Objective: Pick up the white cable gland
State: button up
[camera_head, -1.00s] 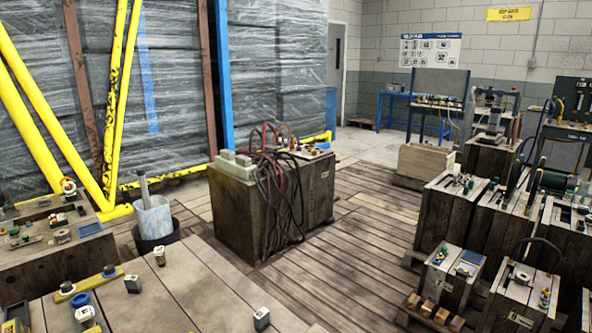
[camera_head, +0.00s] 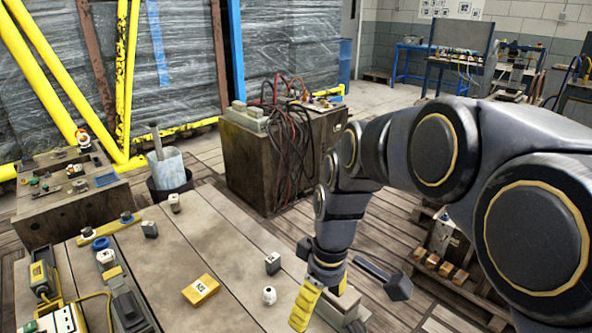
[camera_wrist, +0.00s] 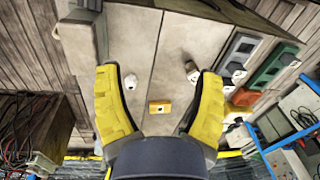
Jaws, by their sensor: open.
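The white cable gland (camera_head: 269,296) is a small white rounded piece standing on the bench top in the head view, right of a yellow box (camera_head: 200,290). In the wrist view a small white piece (camera_wrist: 130,81), which looks like the gland, lies between my fingers' lines, nearer the left finger. My gripper (camera_head: 318,303) is to the right of the gland in the head view, pointing down, with yellow fingers. In the wrist view my gripper (camera_wrist: 158,72) is wide open and empty, apart from the gland.
A pale piece (camera_wrist: 192,72) lies near the right finger in the wrist view. Meters and devices (camera_head: 45,290) fill the bench's left side. A dark block with cables (camera_head: 265,160) stands beyond the bench.

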aim_at(270, 290)
jog(key=w+a+f+n, duration=0.2)
jog(key=w+a, duration=0.1)
jog(key=w, duration=0.1)
jog(key=w+a+f+n, duration=0.2)
jog(key=w+f, duration=0.1)
jog(key=w, duration=0.1)
jog(key=w+a+f+n, duration=0.3)
jog(key=w, duration=0.1)
jog(key=shift+w+a+t+y, duration=0.3)
jog(key=shift+w+a, duration=0.05)
jog(key=shift+w, duration=0.05)
jog(key=shift+w+a+f, duration=0.15)
jog(key=shift+f, duration=0.15)
jog(key=f, duration=0.7)
jog(key=shift+a+f, duration=0.2)
jog(key=shift+a, duration=0.1)
jog(key=c, duration=1)
jog(key=shift+o, duration=0.2)
